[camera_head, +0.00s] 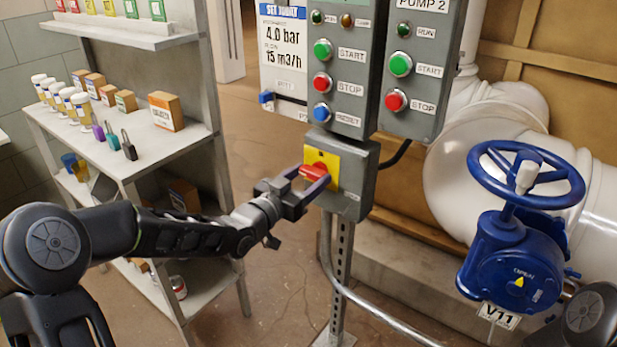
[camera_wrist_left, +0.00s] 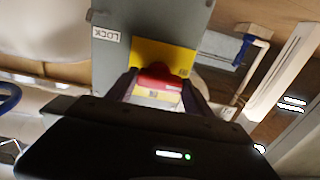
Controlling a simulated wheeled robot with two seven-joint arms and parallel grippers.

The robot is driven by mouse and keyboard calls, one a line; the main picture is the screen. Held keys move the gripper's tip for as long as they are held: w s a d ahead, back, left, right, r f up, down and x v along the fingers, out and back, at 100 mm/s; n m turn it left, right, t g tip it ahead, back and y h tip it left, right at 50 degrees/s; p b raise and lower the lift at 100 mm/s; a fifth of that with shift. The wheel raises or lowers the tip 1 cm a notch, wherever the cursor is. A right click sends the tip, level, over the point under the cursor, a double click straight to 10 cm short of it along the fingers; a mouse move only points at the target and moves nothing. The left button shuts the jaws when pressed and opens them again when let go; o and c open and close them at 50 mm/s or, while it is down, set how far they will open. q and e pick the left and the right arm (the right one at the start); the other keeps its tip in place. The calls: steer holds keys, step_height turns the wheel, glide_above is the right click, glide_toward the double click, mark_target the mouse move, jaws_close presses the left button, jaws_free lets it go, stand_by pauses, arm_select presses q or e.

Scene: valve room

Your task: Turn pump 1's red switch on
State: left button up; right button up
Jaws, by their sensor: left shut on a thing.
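The red switch (camera_head: 314,172) sits on a yellow plate (camera_head: 322,156) on a grey box below the pump 1 panel (camera_head: 337,60). My left gripper (camera_head: 306,184) reaches it from the left, its two fingers on either side of the red handle. In the left wrist view the red handle (camera_wrist_left: 160,82) shows between the fingertips, in front of the yellow plate (camera_wrist_left: 165,57). The left gripper is shut on the red handle. The handle looks roughly level in the head view. My right gripper is not in view.
The pump 2 panel (camera_head: 414,65) stands to the right. A blue valve wheel (camera_head: 528,175) and white pipes (camera_head: 585,205) are at the right. A shelf (camera_head: 150,150) with bottles, boxes and padlocks stands at the left. A curved metal conduit (camera_head: 375,308) runs below the switch box.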

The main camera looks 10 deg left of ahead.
arm_select(q)
steer(key=shift+c, duration=1)
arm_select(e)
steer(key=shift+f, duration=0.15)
